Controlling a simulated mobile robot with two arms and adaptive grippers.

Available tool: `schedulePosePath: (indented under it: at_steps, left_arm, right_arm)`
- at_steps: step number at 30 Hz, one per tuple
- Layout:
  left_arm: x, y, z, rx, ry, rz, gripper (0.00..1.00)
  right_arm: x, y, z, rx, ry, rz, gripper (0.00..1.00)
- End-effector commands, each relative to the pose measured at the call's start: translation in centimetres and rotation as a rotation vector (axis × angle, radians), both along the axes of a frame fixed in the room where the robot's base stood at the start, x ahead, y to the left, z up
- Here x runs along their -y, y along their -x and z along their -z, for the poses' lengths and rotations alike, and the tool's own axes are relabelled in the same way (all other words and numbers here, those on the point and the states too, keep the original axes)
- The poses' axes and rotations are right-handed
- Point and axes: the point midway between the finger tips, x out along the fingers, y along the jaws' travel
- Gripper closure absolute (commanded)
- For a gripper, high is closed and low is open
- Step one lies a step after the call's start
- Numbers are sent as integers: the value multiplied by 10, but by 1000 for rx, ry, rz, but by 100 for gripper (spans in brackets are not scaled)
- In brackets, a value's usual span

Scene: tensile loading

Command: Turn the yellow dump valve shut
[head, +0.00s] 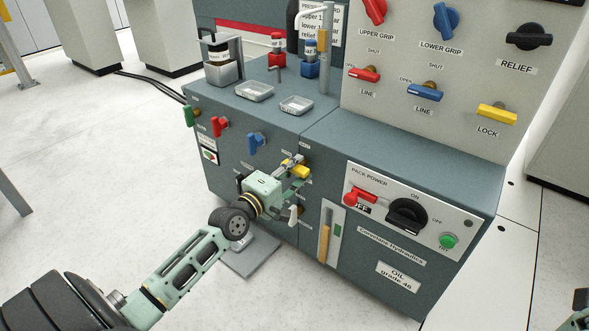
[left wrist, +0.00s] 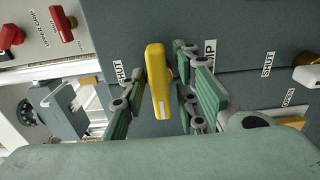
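The yellow dump valve handle (head: 299,169) is on the front of the blue-grey cabinet, partly hidden by my left gripper (head: 292,174). In the left wrist view the yellow handle (left wrist: 159,82) stands lengthwise between the green finger pads of my left gripper (left wrist: 160,105). The fingers are apart, with a visible gap on each side of the handle. A SHUT label (left wrist: 118,70) is left of the handle, and a partly hidden label ending in "P" is right of it.
Red (head: 220,126), blue (head: 257,143) and green (head: 188,115) handles sit left on the same cabinet front. A pack power panel (head: 408,215) with a black knob is to the right. A white handle (head: 293,215) is below my left gripper.

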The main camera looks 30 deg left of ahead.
Motion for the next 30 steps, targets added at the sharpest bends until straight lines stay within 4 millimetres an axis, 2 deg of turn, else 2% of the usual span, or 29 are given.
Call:
schedulePosePath:
  at_steps: [1, 8, 20, 30]
  left_arm:
    - [0, 0, 0, 0, 0, 0, 79]
    - [0, 0, 0, 0, 0, 0, 100]
    - [0, 0, 0, 1, -25, 0, 100]
    - [0, 0, -2, 14, -221, 1, 100]
  right_arm:
    - [0, 0, 0, 0, 0, 0, 60]
    - [0, 0, 0, 1, -1, 0, 60]
    - [1, 1, -2, 3, -2, 0, 60]
    - [2, 2, -2, -25, -10, -1, 60]
